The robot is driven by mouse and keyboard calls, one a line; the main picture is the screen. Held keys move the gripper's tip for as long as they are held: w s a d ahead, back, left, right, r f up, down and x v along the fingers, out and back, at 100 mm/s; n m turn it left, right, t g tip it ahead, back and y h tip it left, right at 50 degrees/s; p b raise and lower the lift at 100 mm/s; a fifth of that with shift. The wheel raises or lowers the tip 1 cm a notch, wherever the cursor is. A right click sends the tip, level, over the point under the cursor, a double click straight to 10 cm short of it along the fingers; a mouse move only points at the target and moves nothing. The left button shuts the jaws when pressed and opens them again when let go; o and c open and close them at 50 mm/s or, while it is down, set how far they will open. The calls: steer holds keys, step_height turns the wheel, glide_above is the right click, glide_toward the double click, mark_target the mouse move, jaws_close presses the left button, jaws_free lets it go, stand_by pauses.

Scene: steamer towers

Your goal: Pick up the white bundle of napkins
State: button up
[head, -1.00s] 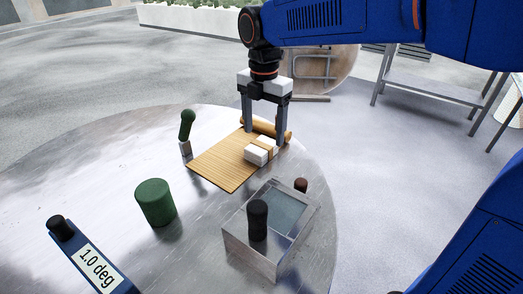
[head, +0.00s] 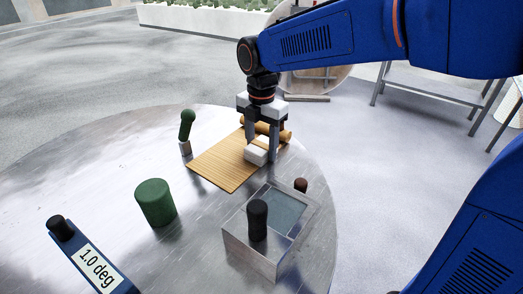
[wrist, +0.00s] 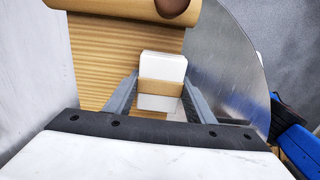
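The white bundle of napkins (head: 255,156) lies on the bamboo mat (head: 217,166), near the mat's right side. In the wrist view the bundle (wrist: 162,68) shows a tan band around its middle. My gripper (head: 262,153) is lowered over the bundle, pointing down. In the wrist view its two fingers (wrist: 157,98) stand on either side of the bundle, with a visible gap on the right. The fingers look open. The near end of the bundle is partly hidden by the gripper body, and fingertip contact cannot be seen clearly.
The mat's rolled end (head: 279,133) lies just behind the gripper. A metal box (head: 250,262) with a dark knob stands in front. A green cylinder (head: 155,203), a green-handled tool (head: 186,131) and a small brown knob (head: 301,185) stand on the round metal table (head: 110,150).

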mark_target(262, 144)
steer(key=shift+c, duration=1.4)
step_height(262, 144, up, 10)
